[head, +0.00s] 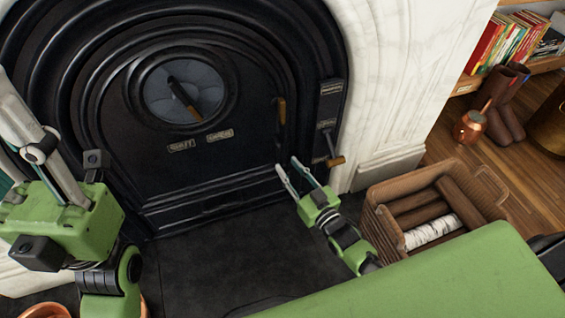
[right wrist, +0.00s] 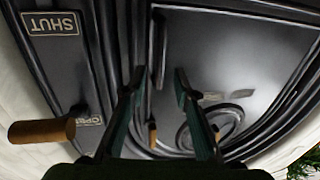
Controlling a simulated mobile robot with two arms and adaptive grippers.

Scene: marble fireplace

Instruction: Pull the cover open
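The black fireplace cover (head: 125,165) is a large arched metal front that appears closed. It has a round plate with a wooden-tipped knob (head: 184,98) and an upright wooden handle (head: 281,112) near its right edge. My right gripper (head: 287,165) is open and empty, with its fingers spread below this handle, apparently not touching it. In the right wrist view the open fingers (right wrist: 158,85) face the cover, and the wooden handle (right wrist: 152,134) shows between them. My left gripper (head: 42,145) is at the far left; its fingertips are not clear.
A side lever with a wooden grip (head: 335,161) sticks out close to the right of my right gripper; the wrist view shows it too (right wrist: 42,132). A log basket (head: 385,222) stands at right. White marble (head: 395,85) frames the front. The dark hearth (head: 215,265) is clear.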

